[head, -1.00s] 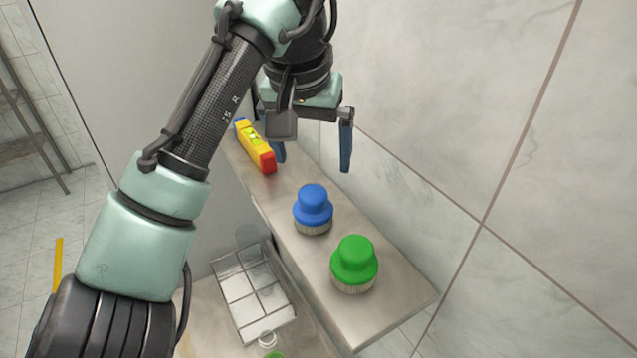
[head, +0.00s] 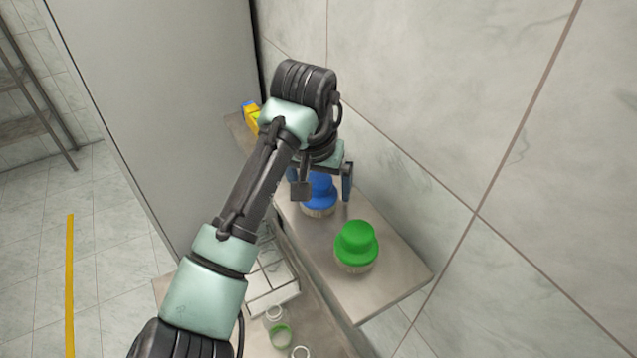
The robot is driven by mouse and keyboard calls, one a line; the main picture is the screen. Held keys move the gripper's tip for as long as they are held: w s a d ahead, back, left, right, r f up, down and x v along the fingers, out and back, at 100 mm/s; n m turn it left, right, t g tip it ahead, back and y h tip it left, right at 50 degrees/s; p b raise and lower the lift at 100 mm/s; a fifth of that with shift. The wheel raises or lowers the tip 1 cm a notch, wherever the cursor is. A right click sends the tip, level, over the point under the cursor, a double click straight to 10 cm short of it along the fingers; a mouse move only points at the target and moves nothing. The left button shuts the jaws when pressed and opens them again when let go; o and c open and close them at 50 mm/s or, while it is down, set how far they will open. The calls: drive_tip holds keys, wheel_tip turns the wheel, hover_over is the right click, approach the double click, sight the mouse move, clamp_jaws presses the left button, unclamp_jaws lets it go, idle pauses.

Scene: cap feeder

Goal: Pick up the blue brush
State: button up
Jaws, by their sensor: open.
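The blue brush (head: 320,190) stands upright on the metal shelf, with its pale bristles down. My gripper (head: 325,190) is open around or just over the blue brush, coming from above. One finger shows at the brush's right side; the left finger is mostly hidden behind a dark block on my wrist. Part of the brush's top is hidden by my gripper. I cannot tell whether the fingers touch the brush.
A green brush (head: 356,245) stands on the shelf (head: 385,285) close in front and to the right. A yellow and blue level (head: 250,115) lies at the far end, partly hidden. A marble wall (head: 430,130) runs along the right.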

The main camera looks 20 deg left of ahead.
drive_tip(key=c, duration=1.2)
drive_tip(key=shift+c, duration=0.2)
wheel_tip(320, 180, up, 10)
drive_tip(key=b, duration=0.4)
